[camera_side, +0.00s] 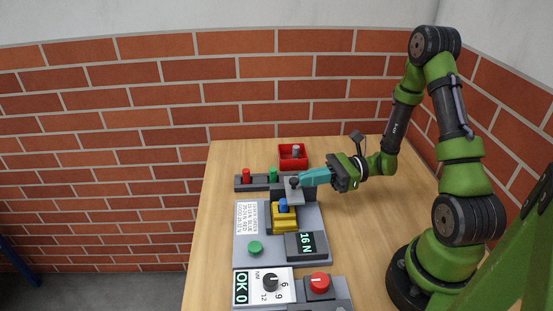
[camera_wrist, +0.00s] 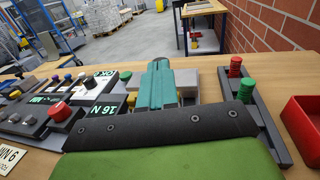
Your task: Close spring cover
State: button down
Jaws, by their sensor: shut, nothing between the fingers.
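My gripper (camera_side: 303,179), with teal fingers, is shut and empty. It reaches in from the right, its fingertips beside a black knob (camera_side: 294,181) on a grey plate (camera_side: 293,194); I cannot tell whether they touch. This plate may be the spring cover, and it stands behind a yellow fixture (camera_side: 285,220) holding a blue piece (camera_side: 283,205). In the wrist view the shut gripper (camera_wrist: 160,64) points away over a grey plate (camera_wrist: 186,79), and the fingers and wrist hide much of what lies below.
A strip holds a red peg (camera_side: 246,175) and a green peg (camera_side: 273,174). A red bin (camera_side: 293,164) stands behind. In front are a 16 N display (camera_side: 304,245), a green button (camera_side: 255,247), a dial (camera_side: 270,282) and a red button (camera_side: 319,282).

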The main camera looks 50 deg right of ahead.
dwell(0.3)
jog(key=v, duration=1.4)
jog(key=w+a+r+n+g+h, duration=0.2)
jog(key=a+r+n+g+h, duration=0.25)
jog(key=r, duration=0.55)
jog(key=shift+w+a+f+m+g+h, duration=0.1)
jog(key=shift+w+a+f+m+h, duration=0.55)
jog(key=shift+w+a+f, duration=0.5)
jog(key=shift+w+a+f+m+g+h, duration=0.1)
jog(key=shift+w+a+f+m+h, duration=0.3)
jog(key=shift+w+a+f+m, duration=0.75)
jog(key=shift+w+a+f+m+g+h, duration=0.1)
jog(key=shift+w+a+f+m+h, duration=0.5)
jog(key=shift+a+f, duration=0.95)
jog(key=shift+w+d+f, duration=0.1)
jog(key=shift+d+f, duration=0.1)
jog(key=shift+f, duration=0.05)
